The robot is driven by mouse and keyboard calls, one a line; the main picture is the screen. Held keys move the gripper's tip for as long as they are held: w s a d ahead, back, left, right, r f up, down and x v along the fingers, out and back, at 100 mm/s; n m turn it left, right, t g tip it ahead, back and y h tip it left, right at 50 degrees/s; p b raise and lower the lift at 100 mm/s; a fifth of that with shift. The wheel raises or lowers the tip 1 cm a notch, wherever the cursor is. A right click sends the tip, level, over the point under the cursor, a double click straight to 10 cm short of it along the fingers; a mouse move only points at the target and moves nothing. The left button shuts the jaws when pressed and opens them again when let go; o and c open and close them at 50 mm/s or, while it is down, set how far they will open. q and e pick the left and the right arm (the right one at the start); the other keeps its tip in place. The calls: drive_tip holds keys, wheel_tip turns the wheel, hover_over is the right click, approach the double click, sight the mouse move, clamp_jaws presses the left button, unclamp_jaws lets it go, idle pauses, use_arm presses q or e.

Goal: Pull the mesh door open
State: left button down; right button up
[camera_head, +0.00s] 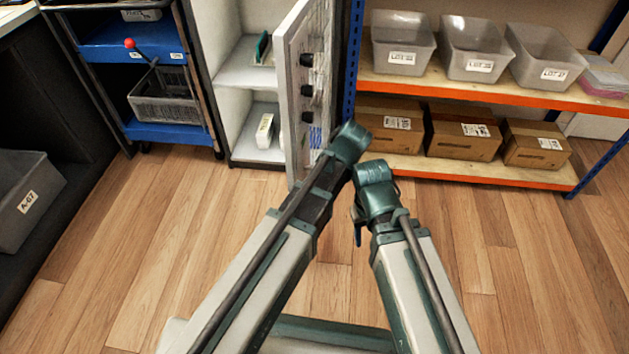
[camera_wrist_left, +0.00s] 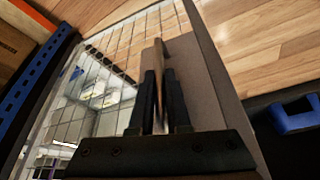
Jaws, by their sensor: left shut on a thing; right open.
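The mesh door (camera_head: 289,95) of the white cabinet stands swung out from the cabinet front, seen nearly edge-on in the head view. In the left wrist view, its wire grid (camera_wrist_left: 112,45) and broad flat frame (camera_wrist_left: 213,75) fill the middle. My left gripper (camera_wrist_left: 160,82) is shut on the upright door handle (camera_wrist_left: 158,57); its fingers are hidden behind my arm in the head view. My right gripper (camera_head: 358,222) is open, low and to the right of the door, apart from it, and partly hidden by its own wrist.
The white cabinet (camera_head: 242,75) holds a few items on its shelves. A blue-shelved cart (camera_head: 175,131) stands to its left. A rack (camera_head: 480,92) with grey bins (camera_head: 402,45) and cardboard boxes (camera_head: 390,122) stands right of the door. The wood floor in front is clear.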

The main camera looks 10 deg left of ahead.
use_arm(q)
drive_tip(key=shift+d, duration=0.1)
drive_tip(key=c, duration=0.9)
unclamp_jaws()
drive_tip(key=shift+r, duration=0.1)
use_arm(e)
drive_tip(key=shift+r, duration=0.1)
